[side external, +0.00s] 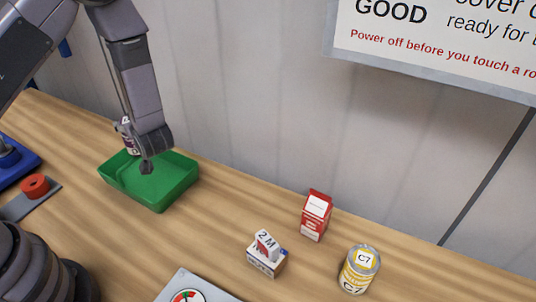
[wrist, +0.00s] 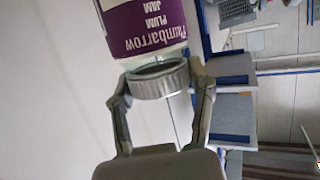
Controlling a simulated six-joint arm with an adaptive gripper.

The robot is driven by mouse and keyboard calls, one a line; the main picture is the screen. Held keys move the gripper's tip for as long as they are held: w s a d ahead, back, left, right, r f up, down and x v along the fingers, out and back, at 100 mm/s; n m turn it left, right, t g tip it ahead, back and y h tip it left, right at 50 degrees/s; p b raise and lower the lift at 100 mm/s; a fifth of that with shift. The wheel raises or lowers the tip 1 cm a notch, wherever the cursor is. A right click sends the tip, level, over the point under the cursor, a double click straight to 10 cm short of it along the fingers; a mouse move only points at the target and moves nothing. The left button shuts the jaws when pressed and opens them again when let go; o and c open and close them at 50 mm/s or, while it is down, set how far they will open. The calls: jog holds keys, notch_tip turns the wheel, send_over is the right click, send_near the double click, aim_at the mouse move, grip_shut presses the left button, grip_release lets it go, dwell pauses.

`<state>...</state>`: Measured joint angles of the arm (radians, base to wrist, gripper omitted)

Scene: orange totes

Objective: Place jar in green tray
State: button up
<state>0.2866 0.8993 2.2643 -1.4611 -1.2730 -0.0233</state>
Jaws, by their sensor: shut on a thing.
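The jar is a plum jam jar with a purple and white label and a silver lid; in the wrist view the jar (wrist: 145,28) shows upside down, its far end cut off by the frame. My gripper (wrist: 160,88) has its fingers on both sides of the lid and is shut on it. In the side external view the jar (side external: 126,135) is mostly hidden behind my gripper (side external: 147,160). Both are over the left part of the green tray (side external: 182,191). I cannot tell whether the jar touches the tray.
A red carton (side external: 315,215), a small box (side external: 265,261) with a white and red block on it, and a yellow-labelled can (side external: 359,269) stand to the right. A red button (side external: 35,186) and a grey gauge panel (side external: 205,287) are nearer. The wood between tray and carton is clear.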

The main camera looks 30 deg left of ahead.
jog(key=o, duration=1.2)
jog(key=shift+f, duration=0.15)
jog(key=shift+o, duration=0.2)
